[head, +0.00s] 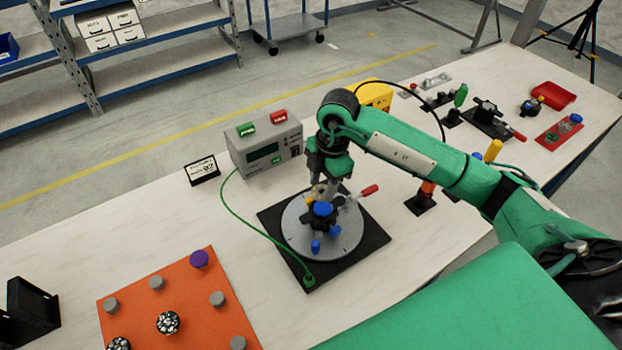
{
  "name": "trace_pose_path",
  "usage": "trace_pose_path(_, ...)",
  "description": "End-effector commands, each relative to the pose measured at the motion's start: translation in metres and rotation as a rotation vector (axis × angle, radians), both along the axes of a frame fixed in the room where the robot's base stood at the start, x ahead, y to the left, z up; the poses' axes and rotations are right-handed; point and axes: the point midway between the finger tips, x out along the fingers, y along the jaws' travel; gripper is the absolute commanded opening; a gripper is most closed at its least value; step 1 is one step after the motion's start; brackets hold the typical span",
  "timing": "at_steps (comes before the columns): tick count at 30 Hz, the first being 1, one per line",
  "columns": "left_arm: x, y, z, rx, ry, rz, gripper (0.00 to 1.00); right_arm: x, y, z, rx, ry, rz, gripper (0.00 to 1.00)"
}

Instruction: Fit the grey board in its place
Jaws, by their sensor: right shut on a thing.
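A round grey plate (292,236) lies on a square black base (350,263) on the table. A dark fixture with blue knobs (322,209) stands on the plate, and a red-handled lever (368,191) sticks out to its right. My right gripper (324,186) points down over the middle of the plate and is shut on a small part of this fixture. The fingers hide much of the held part, so I cannot tell its full shape. I cannot make out a separate grey board. My left gripper is not in view.
A grey box with a display (268,155) stands behind the base, with a green cable (229,205) running to the base. An orange board (205,285) with knobs lies front left. Clamps and a red tray (554,95) are at right. The table's left middle is clear.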

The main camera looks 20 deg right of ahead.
Motion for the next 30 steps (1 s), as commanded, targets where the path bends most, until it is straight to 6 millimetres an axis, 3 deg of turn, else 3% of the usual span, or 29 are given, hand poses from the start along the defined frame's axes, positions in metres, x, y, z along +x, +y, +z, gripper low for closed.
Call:
trace_pose_path(8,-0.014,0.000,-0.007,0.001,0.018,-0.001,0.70,-0.001,-0.003,-0.009,-0.002,0.000,-0.006,0.22)
trace_pose_path(15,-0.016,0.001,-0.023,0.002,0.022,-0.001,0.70,-0.001,-0.003,-0.029,-0.002,0.000,-0.006,0.22)
trace_pose_path(18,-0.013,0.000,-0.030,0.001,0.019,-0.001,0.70,-0.001,-0.003,-0.039,-0.002,-0.001,-0.005,0.22)
trace_pose_path(23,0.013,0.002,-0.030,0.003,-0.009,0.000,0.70,-0.001,-0.003,-0.052,-0.003,0.000,-0.006,0.22)
trace_pose_path(30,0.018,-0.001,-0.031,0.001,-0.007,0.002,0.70,-0.001,-0.003,-0.059,-0.002,-0.001,-0.005,0.22)
